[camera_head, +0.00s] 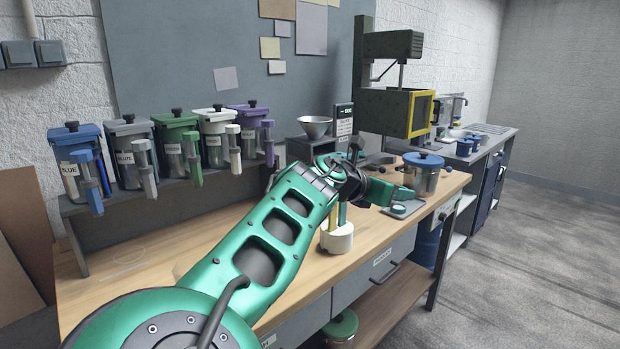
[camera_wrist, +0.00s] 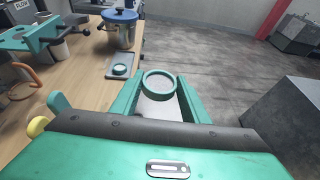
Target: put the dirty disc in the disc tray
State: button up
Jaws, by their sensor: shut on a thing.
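My gripper (camera_wrist: 160,92) is shut on a round disc (camera_wrist: 159,84) with a teal rim and a pale grey face, held between the two teal fingers in the wrist view. I cannot tell from its face how dirty it is. A small grey tray (camera_wrist: 116,75) lies on the bench ahead and left of the held disc, apart from it. In the head view my gripper (camera_head: 408,193) is above the bench by the tray (camera_head: 413,206), and I cannot make out the held disc there.
A blue-lidded pot (camera_head: 423,175) stands behind the tray. A white holder (camera_head: 338,238) with upright tools stands at the front edge. A teal rack (camera_wrist: 40,35) is at the left in the wrist view. Lidded canisters line the shelf. The bench's left front (camera_head: 130,265) is mostly clear.

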jog(key=w+d+f+n+t+y, duration=0.2)
jog(key=w+d+f, duration=0.2)
jog(key=d+f, duration=0.75)
notch_tip(320, 180, down, 8)
jog(key=s+a+n+t+y, duration=0.2)
jog(key=s+n+y, duration=0.1)
jog(key=n+y, duration=0.1)
jog(key=shift+n+t+y, duration=0.3)
jog(key=shift+n+y, duration=0.1)
